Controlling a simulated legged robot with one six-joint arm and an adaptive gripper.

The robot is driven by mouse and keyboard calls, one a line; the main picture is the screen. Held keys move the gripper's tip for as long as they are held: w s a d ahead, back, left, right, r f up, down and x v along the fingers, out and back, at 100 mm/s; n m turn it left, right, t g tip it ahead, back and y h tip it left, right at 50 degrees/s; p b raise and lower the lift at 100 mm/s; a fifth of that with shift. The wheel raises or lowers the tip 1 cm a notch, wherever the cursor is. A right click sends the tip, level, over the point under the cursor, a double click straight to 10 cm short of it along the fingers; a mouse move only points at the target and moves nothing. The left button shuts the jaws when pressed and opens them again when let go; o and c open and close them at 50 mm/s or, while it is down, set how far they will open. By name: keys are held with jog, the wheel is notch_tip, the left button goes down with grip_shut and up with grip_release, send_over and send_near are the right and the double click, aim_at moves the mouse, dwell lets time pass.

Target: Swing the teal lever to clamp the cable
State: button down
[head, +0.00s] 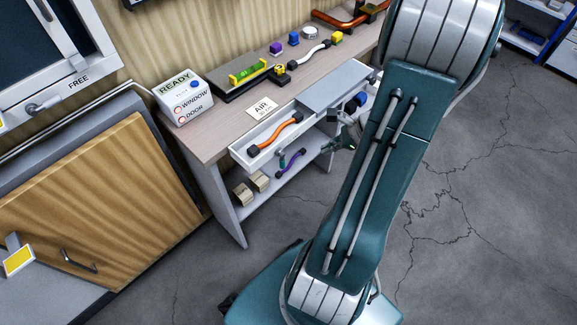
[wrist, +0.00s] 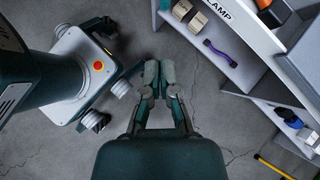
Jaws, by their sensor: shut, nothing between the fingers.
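An orange cable (head: 275,134) lies in that open drawer, and a purple cable (head: 291,163) lies on the shelf below. The purple cable also shows in the wrist view (wrist: 220,53). I cannot tell which cable the lever acts on. My gripper (wrist: 158,77) is shut and empty, its fingertips together over the floor, apart from the bench. In the head view my gripper (head: 342,146) is small, beside the drawer's right end and partly hidden by my arm.
A white panel lettered "CLAMP" (wrist: 236,28) is at the upper right of the wrist view. The floor (head: 455,220) right of my arm is clear.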

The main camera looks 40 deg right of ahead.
aim_at(281, 159)
jog(key=shift+s+d+f+m+t, duration=0.2)
jog(key=shift+s+d+f+m, duration=0.1)
jog(key=shift+s+f+m, duration=0.2)
jog(key=shift+s+d+f+m+t, duration=0.25)
jog(key=shift+s+f+m, duration=0.15)
jog(key=shift+f+m, duration=0.15)
jog(key=w+a+r+x, duration=0.1)
jog(key=r+x, duration=0.1)
jog(key=x, duration=1)
jog(key=shift+w+f, duration=0.3)
jog(key=shift+w, duration=0.25)
